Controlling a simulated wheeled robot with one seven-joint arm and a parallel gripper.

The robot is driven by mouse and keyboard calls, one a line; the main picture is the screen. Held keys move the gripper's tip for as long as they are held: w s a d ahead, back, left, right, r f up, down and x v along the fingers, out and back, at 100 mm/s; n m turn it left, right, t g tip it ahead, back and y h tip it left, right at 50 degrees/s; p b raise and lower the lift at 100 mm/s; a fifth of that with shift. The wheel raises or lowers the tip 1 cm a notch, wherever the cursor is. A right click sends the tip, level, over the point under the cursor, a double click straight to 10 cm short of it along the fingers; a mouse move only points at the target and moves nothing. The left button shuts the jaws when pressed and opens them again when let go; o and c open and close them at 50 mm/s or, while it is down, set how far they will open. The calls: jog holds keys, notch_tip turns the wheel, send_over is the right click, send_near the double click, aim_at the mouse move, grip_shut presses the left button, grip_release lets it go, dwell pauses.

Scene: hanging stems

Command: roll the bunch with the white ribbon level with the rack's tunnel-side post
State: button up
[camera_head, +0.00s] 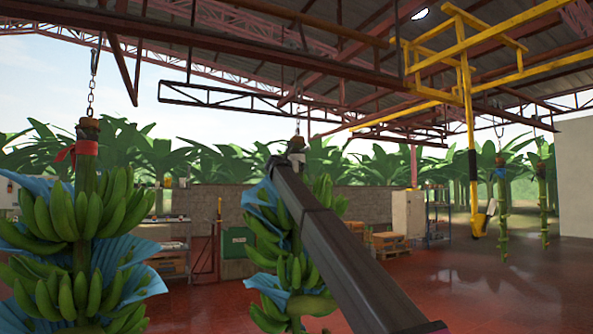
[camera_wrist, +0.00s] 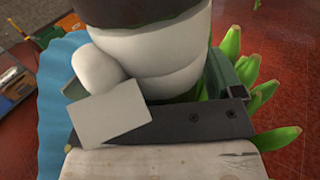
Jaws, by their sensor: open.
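The bunch with the white ribbon (camera_head: 297,158) hangs in the middle of the head view, with green bananas (camera_head: 268,235) and blue sheeting between its tiers. My arm crosses in front of it, and my gripper (camera_head: 285,168) is at its stem top. In the wrist view the white ribbon (camera_wrist: 165,50) wraps the stem, with a knot and a pale flat tail. My gripper (camera_wrist: 153,88) is open, with a green pad on either side of the stem. Contact is unclear. A yellow and black post (camera_head: 471,150) stands at right; I cannot tell whether it is the rack's tunnel-side post.
A bunch with a red ribbon (camera_head: 77,150) hangs close at left from a chain. Two bare green stalks (camera_head: 502,210) hang at far right, one with a blue ribbon. Overhead are red trusses and a yellow frame (camera_head: 460,50). Blue shelving (camera_head: 438,212) stands behind. Red floor is clear at right.

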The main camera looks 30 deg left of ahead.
jog(key=shift+s, duration=0.15)
jog(key=s, duration=0.9)
jog(key=shift+s+a, duration=0.3)
jog(key=shift+s, duration=0.05)
jog(key=shift+s+a, duration=0.1)
jog(key=shift+s, duration=0.3)
